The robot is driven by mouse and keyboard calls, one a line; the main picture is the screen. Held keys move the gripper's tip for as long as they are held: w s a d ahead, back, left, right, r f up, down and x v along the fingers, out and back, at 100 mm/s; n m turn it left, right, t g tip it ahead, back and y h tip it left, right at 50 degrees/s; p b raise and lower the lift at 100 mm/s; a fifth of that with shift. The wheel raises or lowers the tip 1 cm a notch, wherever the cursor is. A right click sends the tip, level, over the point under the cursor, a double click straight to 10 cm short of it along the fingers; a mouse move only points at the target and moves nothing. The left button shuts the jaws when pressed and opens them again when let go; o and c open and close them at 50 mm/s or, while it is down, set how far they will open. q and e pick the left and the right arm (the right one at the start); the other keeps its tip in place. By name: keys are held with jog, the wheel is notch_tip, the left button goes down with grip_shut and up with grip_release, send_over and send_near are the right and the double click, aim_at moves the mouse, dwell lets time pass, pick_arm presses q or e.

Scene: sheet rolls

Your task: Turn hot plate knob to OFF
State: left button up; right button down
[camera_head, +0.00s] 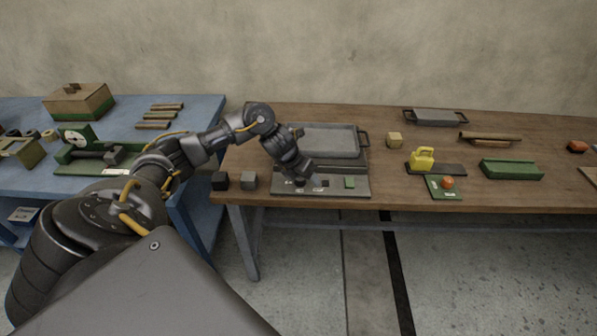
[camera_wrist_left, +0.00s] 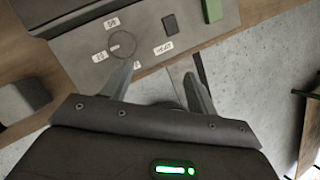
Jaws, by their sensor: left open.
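The hot plate (camera_head: 330,140) stands on the brown workbench, with its grey control panel (camera_head: 335,188) at the front. In the left wrist view the round dark knob (camera_wrist_left: 122,44) sits on the panel with small white labels around it. Its pointer setting is too small to read surely. My left gripper (camera_head: 304,178) is over the left part of the panel, open and empty. In the left wrist view its two fingers (camera_wrist_left: 159,72) are apart, one close to the knob's lower edge; I cannot tell whether it touches. In the head view the gripper mostly hides the knob.
A dark switch (camera_wrist_left: 169,24) and a green block (camera_head: 349,183) are on the panel to the right. A yellow weight (camera_head: 422,158) and a green tray (camera_head: 511,168) are further right. A blue table (camera_head: 205,112) stands at left.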

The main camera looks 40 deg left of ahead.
aim_at(300, 180)
pick_arm(q)
jog(key=s+a+r+m+y, duration=0.1)
jog(key=a+r+m, duration=0.1)
jog(key=a+r, duration=0.35)
jog(key=shift+g, duration=0.3)
jog(key=x, duration=1.1)
jog(key=shift+s+f, duration=0.15)
jog(key=shift+f, duration=0.15)
jog(key=shift+p, duration=0.3)
jog(key=c, duration=1)
